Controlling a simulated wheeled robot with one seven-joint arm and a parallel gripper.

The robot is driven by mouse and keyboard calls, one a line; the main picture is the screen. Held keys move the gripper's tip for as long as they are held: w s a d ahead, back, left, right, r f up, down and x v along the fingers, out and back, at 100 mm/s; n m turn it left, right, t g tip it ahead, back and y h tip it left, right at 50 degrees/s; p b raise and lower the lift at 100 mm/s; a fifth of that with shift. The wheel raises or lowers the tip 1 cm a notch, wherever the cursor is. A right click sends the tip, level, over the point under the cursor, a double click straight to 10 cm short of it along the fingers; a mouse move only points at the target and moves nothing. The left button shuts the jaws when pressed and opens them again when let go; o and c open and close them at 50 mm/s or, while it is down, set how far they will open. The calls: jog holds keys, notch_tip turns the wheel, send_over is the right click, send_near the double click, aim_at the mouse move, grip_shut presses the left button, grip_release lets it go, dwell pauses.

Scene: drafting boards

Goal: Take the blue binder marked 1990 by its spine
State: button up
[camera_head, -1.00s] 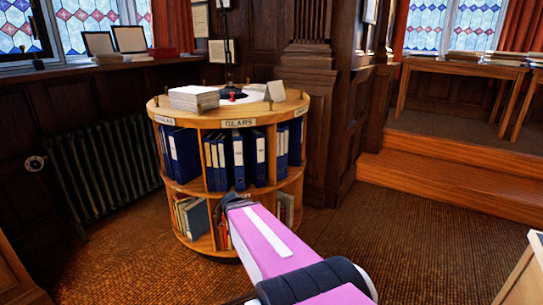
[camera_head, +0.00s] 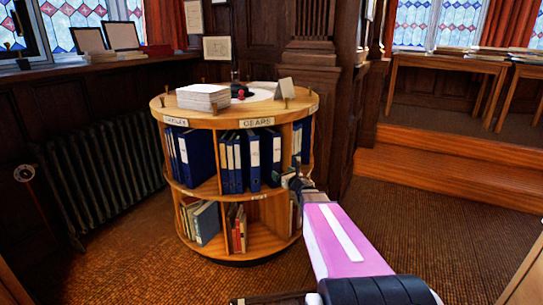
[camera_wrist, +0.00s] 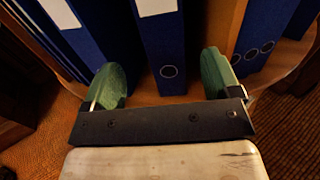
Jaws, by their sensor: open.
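Several blue binders stand upright in the upper tier of a round wooden bookcase (camera_head: 207,193), under a sign reading GEARS (camera_head: 257,122). One blue binder (camera_wrist: 165,45), with a pale label and a ring hole on its spine, stands between my fingers in the wrist view. Gaps show on both sides of it. My gripper (camera_wrist: 161,75) is open, its green fingertips either side of the lower spine. In the head view my gripper (camera_head: 295,184) is small and dark at the bookcase's front right. No year on any label is readable, so I cannot tell which binder is 1990.
A blue binder (camera_wrist: 70,35) stands to the left and another (camera_wrist: 262,42) to the right, past a wooden divider (camera_wrist: 228,25). A paper stack (camera_head: 203,97) lies on the bookcase top. A radiator (camera_head: 100,175) stands left; carpet (camera_head: 420,240) is clear right.

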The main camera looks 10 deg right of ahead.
aim_at(276, 168)
jog(key=x, duration=0.4)
jog(key=shift+w, duration=0.1)
jog(key=shift+r+x, duration=0.15)
jog(key=shift+x, duration=1.3)
jog(key=shift+r+x, duration=0.2)
jog(key=shift+x, duration=1.2)
jog(key=shift+d, duration=0.15)
jog(key=c, duration=1.4)
jog(key=shift+r, duration=0.1)
